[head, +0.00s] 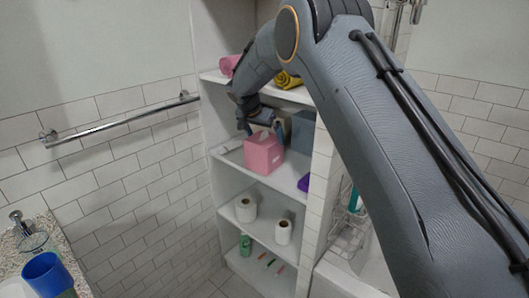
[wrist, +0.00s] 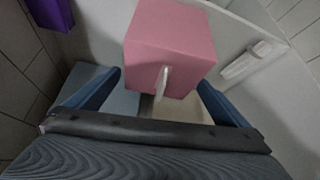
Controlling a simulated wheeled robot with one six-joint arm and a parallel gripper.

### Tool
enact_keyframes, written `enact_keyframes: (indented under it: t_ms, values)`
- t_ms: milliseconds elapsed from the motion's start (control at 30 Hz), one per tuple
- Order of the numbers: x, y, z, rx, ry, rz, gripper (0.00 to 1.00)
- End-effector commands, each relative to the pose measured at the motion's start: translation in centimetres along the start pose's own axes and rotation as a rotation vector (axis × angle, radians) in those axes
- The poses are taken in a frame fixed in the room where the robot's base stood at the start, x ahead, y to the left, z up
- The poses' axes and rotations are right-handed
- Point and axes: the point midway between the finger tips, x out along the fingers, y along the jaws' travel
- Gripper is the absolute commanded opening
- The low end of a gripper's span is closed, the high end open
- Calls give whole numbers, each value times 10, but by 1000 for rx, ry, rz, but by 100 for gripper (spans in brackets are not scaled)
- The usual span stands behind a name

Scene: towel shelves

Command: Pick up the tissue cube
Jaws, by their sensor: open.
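The tissue cube (head: 264,154) is a pink box with a white tissue sticking out of its top. It stands on the middle shelf (head: 292,186) in the head view. In the wrist view the tissue cube (wrist: 172,40) fills the upper middle, with its tissue toward me. My gripper (head: 258,124) is just above and behind the cube in the head view. In the wrist view the gripper's two blue fingers (wrist: 160,84) are spread wide, one on each side of the cube's near part. I cannot tell whether they touch it.
A blue-grey box (head: 303,132) is beside the cube, and a purple item (head: 303,184) lies at the shelf's right end. A white object (wrist: 246,62) lies on the other side. A pink roll (head: 229,65) and yellow towel (head: 287,80) are on the shelf above. Paper rolls (head: 245,209) stand below.

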Motion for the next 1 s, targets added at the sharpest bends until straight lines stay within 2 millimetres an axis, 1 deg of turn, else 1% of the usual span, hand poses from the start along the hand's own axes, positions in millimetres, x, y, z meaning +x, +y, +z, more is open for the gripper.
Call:
enact_keyframes:
  t_ms: [133, 167, 400, 433, 900, 1000]
  values:
    - [0, 0, 0, 0, 0, 0, 100]
    - [0, 0, 0, 0, 0, 0, 97]
    - [0, 0, 0, 0, 0, 0, 56]
    - [0, 0, 0, 0, 0, 0, 52]
    - [-2, 0, -1, 1, 1, -1, 52]
    - [-11, -1, 12, -3, -1, -1, 52]
